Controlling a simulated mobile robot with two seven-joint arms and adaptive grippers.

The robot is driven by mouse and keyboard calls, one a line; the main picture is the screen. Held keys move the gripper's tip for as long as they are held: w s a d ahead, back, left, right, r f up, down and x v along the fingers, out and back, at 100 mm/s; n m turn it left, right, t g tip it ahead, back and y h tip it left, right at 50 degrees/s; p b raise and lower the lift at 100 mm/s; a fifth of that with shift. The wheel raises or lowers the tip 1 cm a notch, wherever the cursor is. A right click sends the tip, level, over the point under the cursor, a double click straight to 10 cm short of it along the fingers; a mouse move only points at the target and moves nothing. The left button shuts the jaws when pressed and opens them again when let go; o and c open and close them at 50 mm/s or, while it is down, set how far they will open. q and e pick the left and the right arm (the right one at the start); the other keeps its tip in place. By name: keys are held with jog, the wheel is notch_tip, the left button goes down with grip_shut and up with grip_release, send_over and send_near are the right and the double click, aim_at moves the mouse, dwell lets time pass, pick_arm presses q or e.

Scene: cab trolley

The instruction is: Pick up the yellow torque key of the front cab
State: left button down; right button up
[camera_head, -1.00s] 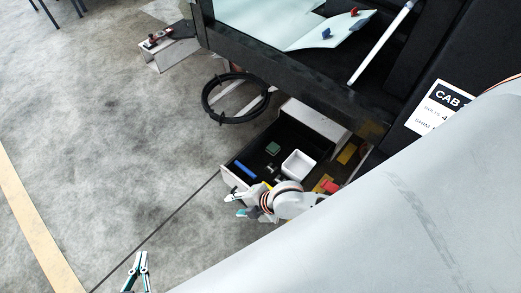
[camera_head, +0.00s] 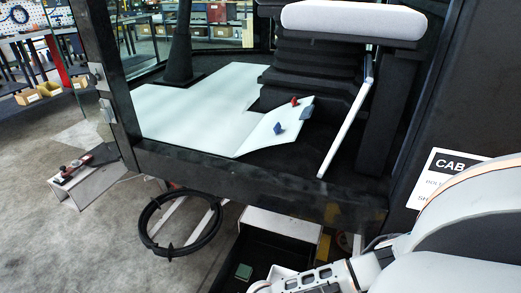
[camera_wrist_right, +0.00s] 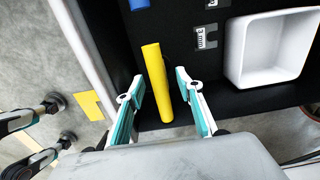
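The yellow torque key (camera_wrist_right: 157,80) is a plain yellow bar in the dark drawer, seen in the right wrist view. My right gripper (camera_wrist_right: 154,90) is open, with one teal-and-white finger on each side of the key's near part. Gaps show between the fingers and the key, so it is not gripped. In the head view the key is hidden or out of frame; my right arm (camera_head: 315,277) reaches in at the bottom edge.
The dark drawer (camera_head: 246,249) also holds a white square bin (camera_wrist_right: 268,50), a blue item (camera_wrist_right: 139,4) and a green block (camera_head: 243,271). The drawer wall (camera_wrist_right: 82,40) stands left of the key. A black cable ring (camera_head: 148,222) hangs beneath the cab.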

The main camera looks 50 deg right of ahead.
jog(key=shift+s+f, duration=0.2)
jog(key=shift+f, duration=0.7)
jog(key=f+b, duration=0.1)
jog(key=s+f+b, duration=0.1)
jog(key=f, duration=0.1)
jog(key=shift+f, duration=0.3)
jog(key=shift+w+d+f+b, duration=0.1)
jog(key=shift+w+f+b, duration=0.15)
jog(key=shift+f+b, duration=0.2)
jog(key=shift+w+r, duration=0.15)
jog(key=shift+w, duration=0.05)
grip_shut()
pick_arm(q)
jog(key=shift+w+d+r+n+t+h, duration=0.2)
jog(key=shift+w+d+r+n, duration=0.1)
jog(key=shift+d+r, duration=0.15)
jog(key=shift+w+d+r+n+t+h, duration=0.1)
jog(key=shift+w+d+r+n+h, duration=0.15)
jog(key=shift+d, duration=0.3)
